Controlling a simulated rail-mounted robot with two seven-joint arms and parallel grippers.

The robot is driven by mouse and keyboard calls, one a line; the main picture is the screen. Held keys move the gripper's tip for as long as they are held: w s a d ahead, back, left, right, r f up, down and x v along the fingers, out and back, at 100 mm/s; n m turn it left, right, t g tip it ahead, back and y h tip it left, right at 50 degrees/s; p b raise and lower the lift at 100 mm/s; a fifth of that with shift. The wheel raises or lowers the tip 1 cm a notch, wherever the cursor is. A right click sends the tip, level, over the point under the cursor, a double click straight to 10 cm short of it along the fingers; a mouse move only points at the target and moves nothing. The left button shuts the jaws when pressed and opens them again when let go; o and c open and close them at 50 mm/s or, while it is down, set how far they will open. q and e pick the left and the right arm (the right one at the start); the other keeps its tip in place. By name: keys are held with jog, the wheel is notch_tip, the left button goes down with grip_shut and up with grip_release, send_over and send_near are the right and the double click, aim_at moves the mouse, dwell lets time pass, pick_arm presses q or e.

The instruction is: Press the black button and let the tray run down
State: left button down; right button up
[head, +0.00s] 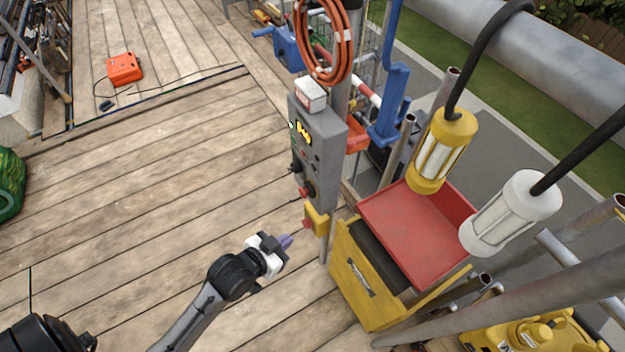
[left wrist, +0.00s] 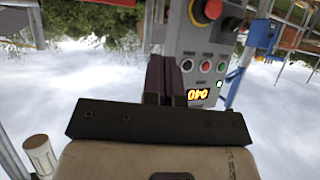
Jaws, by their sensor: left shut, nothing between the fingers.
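The grey control box (head: 318,150) stands upright on a post in the head view, with a lit display on its face. In the left wrist view it appears upside down, with a dark button (left wrist: 187,65), a red button (left wrist: 205,66) and a green button (left wrist: 221,66) in a row. My left gripper (head: 287,241) is shut and empty, below and left of the box in the head view. Its fingers (left wrist: 163,62) overlap the box's edge beside the dark button in the wrist view; contact cannot be told. The red tray (head: 415,225) sits at the yellow-sided frame. My right gripper is out of view.
A red stop knob on yellow (left wrist: 206,10) is on the box. A yellow lamp (head: 442,150) and a white lamp (head: 510,212) hang over the tray. An orange hose coil (head: 325,75) hangs behind the box. Plank decking to the left is mostly clear.

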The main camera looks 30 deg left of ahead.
aim_at(313, 167)
pick_arm(q)
jog(key=w+a+r+n+t+y+b, duration=0.3)
jog(key=w+a+t+b, duration=0.5)
jog(key=t, duration=0.5)
jog(key=shift+w+a+n+y+b, duration=0.35)
jog(key=shift+a+y+b, duration=0.25)
jog(key=shift+a+b, duration=0.8)
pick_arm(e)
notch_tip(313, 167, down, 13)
pick_arm(q)
jog(key=shift+w, duration=0.1)
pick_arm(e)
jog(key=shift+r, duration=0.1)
pick_arm(q)
jog(key=w+d+b, duration=0.1)
jog(key=w+d, duration=0.2)
jog(key=w, duration=0.5)
jog(key=shift+d+b, duration=0.35)
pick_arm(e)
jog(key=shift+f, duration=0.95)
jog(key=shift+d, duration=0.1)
